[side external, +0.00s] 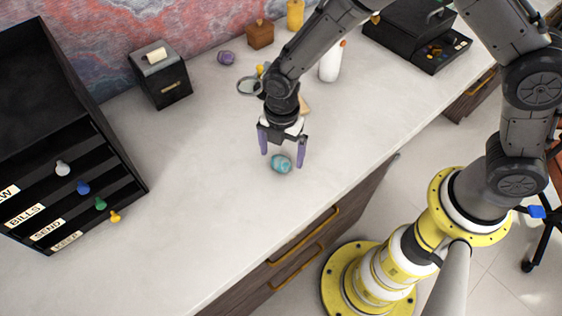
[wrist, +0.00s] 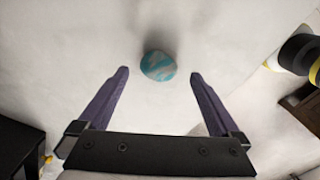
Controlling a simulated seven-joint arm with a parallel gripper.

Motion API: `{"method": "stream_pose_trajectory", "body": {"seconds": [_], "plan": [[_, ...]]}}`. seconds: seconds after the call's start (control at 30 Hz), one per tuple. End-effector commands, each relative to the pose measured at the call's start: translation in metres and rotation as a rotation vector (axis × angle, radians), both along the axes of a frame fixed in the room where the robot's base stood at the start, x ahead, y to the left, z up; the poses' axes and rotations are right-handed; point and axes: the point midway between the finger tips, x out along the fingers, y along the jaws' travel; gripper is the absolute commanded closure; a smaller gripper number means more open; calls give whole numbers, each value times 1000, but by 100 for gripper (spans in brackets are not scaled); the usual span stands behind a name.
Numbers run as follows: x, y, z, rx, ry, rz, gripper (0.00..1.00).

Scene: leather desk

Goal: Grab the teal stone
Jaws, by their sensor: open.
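The teal stone (side external: 281,163) is a small rounded stone with pale patches, lying on the light desk top (side external: 215,200). It also shows in the wrist view (wrist: 158,66), slightly beyond the fingertips and between their lines. My gripper (side external: 283,160) is open and points down over the stone, with one purple finger to each side of it. In the wrist view my gripper (wrist: 160,74) has nothing between its fingers that it touches. How high the fingertips are above the desk is hard to tell.
A black organizer with labelled slots and coloured knobs (side external: 60,150) stands at the left. A small black box (side external: 160,75), a purple stone (side external: 226,57), a wooden block (side external: 260,34) and a white bottle (side external: 331,62) stand toward the back. The desk around the stone is clear; its front edge is nearby.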

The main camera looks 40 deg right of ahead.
Motion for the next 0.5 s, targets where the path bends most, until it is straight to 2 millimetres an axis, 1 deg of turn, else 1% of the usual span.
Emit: {"method": "stream_pose_trajectory", "body": {"seconds": [0.03,0.1,0.2,0.3,0.5], "plan": [[0,0,-10,-2,4,0,1],[1,0,-19,-2,4,0,1],[1,0,-28,-1,2,0,1],[1,0,-32,0,1,0,1],[1,0,-32,0,0,0,1]]}}
